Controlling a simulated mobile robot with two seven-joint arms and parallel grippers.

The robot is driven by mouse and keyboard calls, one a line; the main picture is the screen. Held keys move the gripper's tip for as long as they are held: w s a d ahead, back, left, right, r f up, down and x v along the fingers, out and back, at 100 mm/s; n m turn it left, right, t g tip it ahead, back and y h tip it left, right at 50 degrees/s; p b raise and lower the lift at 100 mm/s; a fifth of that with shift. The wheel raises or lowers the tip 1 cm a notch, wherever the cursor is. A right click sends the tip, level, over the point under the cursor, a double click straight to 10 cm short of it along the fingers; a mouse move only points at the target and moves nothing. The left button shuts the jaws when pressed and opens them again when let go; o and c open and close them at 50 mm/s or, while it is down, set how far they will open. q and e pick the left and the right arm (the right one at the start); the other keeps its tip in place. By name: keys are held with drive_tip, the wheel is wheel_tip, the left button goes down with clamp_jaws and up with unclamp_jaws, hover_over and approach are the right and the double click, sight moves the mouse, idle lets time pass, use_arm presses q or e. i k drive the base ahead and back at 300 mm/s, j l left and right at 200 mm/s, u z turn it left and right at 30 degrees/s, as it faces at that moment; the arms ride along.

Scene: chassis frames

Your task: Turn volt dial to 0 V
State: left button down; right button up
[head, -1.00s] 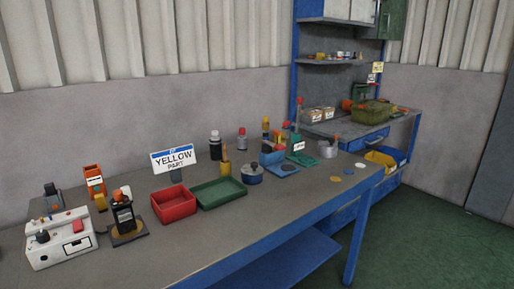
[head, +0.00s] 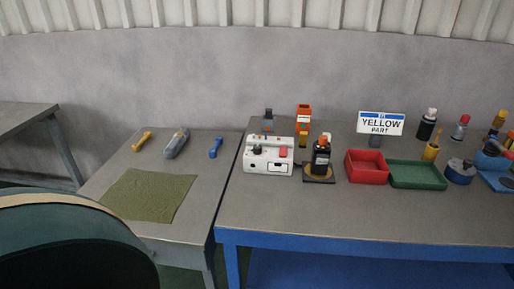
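A white box-shaped device (head: 255,166) stands on the workbench, near its left end, in the head view. A black round knob (head: 257,149) sits on its top left, and a red part (head: 283,153) is at its right. A small dark-framed window is on its front. The knob looks like the dial, but its markings and pointer are too small to read. Neither of my grippers is in view, and nothing touches the device.
A black bottle (head: 321,157) on a dark base stands just right of the device. Red (head: 367,178) and green (head: 418,186) trays lie further right. A lower side table (head: 195,205) with a green mat (head: 149,194) is left. A large dark green rounded object (head: 70,250) fills the lower left.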

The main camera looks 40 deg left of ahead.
sight(258, 148)
drive_tip(key=u, duration=1.15)
